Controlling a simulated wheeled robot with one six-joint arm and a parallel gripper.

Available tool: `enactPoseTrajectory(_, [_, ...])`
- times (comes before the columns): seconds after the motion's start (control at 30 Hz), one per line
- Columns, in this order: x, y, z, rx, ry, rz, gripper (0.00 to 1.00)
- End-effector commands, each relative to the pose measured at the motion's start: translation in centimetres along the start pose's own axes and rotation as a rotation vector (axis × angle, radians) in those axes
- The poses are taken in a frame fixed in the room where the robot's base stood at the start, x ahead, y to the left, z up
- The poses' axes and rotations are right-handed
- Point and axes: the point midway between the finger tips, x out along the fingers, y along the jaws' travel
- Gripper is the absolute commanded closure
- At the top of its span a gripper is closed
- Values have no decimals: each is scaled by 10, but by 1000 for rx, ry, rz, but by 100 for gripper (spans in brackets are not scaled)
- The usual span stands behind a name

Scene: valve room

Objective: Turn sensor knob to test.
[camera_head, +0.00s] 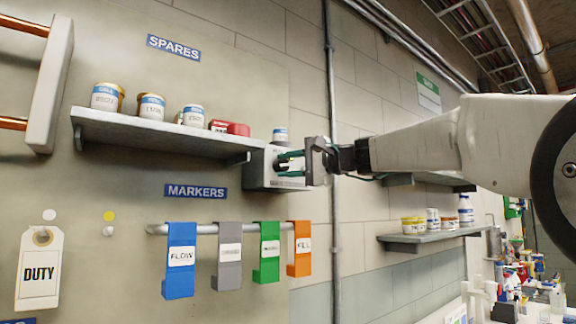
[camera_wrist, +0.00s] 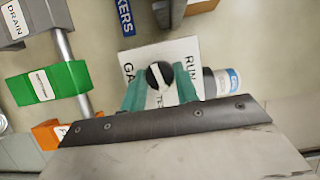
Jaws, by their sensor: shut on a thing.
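The sensor box (camera_head: 261,172) is a grey box on the wall, under the right end of the spares shelf. In the wrist view its white face plate (camera_wrist: 186,48) shows part of a "GA" label, "RUN" to the right and letters like "TE" below, partly covered. The round black sensor knob (camera_wrist: 160,73) has a pale bar across it. My gripper (camera_head: 291,164) reaches in from the right, its green fingers at the box front. In the wrist view the fingers of my gripper (camera_wrist: 161,88) are shut on the knob, one on each side. The pointer's exact setting is unclear.
The spares shelf (camera_head: 160,136) with several jars and a red item is close at upper left. A marker rail (camera_head: 208,228) with blue, grey, green and orange hangers runs below. A white cylinder (camera_wrist: 227,82) stands close beside the box. A vertical pipe (camera_head: 334,240) runs behind my gripper.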

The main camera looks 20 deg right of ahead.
Motion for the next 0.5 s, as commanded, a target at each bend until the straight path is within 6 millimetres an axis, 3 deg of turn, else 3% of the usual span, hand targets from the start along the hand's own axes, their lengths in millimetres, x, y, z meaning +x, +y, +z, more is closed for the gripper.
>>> enactPoseTrajectory(0.5, [0, 2, 0, 196, 0, -79, 92])
